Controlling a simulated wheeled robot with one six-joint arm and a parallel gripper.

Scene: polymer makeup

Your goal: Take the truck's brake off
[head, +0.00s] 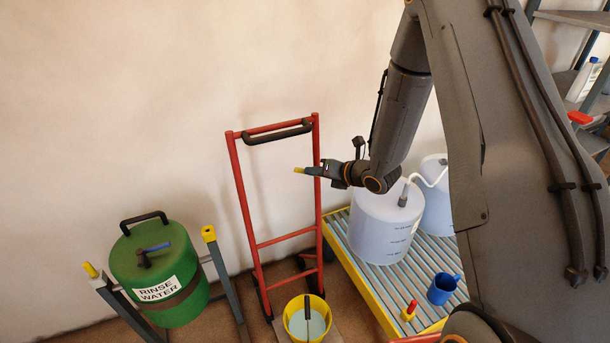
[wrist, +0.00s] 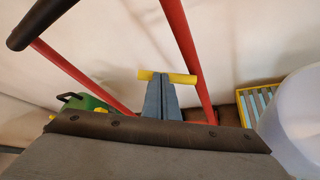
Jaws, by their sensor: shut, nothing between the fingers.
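The truck (head: 240,190) is a red upright hand truck with a black grip bar (head: 278,134), standing near the wall. Its red frame and black bar also show in the wrist view (wrist: 185,50). I cannot pick out a brake on it; its lower end is partly hidden behind a yellow bucket (head: 290,318). My gripper (head: 299,170) is level with the truck's upper part, its yellow tips between the two uprights in the head view. In the wrist view my gripper (wrist: 167,77) is shut and empty, beside the right upright; I cannot tell if they touch.
At the right, a yellow-edged slatted platform (head: 365,287) holds white containers (head: 385,225), a blue mug (head: 442,289) and a small red-topped item (head: 409,311). Shelves (head: 575,18) stand far right.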

